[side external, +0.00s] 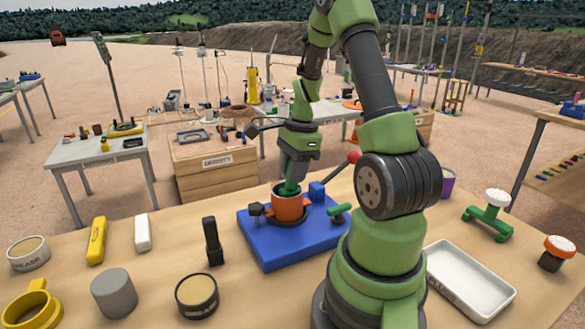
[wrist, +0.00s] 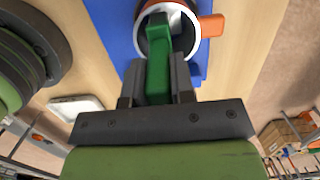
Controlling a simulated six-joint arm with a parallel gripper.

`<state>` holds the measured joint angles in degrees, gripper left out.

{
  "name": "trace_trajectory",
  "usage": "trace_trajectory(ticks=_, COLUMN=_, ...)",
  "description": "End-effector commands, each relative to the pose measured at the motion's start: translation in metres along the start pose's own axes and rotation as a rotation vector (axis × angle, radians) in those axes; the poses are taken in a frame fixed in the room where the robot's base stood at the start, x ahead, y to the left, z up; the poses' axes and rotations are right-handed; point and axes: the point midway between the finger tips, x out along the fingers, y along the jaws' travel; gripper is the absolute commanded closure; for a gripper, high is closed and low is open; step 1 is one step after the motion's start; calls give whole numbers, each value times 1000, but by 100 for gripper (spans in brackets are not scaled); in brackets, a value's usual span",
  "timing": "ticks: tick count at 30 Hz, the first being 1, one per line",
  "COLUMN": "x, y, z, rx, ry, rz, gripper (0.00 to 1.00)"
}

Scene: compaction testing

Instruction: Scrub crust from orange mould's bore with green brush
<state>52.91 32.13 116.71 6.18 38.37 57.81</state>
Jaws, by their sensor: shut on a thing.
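The orange mould (side external: 289,206) stands upright on a blue base (side external: 283,252) on the wooden table. My gripper (side external: 290,182) points down directly over it. It is shut on the green brush (wrist: 158,72), whose handle sits between the two fingers in the wrist view. The brush's far end reaches into the mould's open top (wrist: 186,50); its bristles are hidden inside the bore. Any crust in the bore cannot be made out.
A red-knobbed lever and a green clamp handle (side external: 340,211) rise beside the mould. A white tray (side external: 458,282) lies at right. Tins, a grey cylinder (side external: 114,293), a yellow tool (side external: 97,240) and a black brush-like block (side external: 212,241) stand at left, with bare table between them.

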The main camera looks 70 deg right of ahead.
Motion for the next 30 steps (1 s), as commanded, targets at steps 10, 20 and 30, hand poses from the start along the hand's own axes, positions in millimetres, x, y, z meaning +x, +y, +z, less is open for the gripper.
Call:
trace_trajectory(ticks=10, x=-3, y=-3, z=1, rx=2, ry=1, rz=13, gripper=100)
trace_trajectory(ticks=20, x=-45, y=-5, z=8, rx=1, ry=1, rz=5, gripper=100)
trace_trajectory(ticks=30, x=-78, y=-5, z=13, rx=2, ry=1, rz=8, gripper=100)
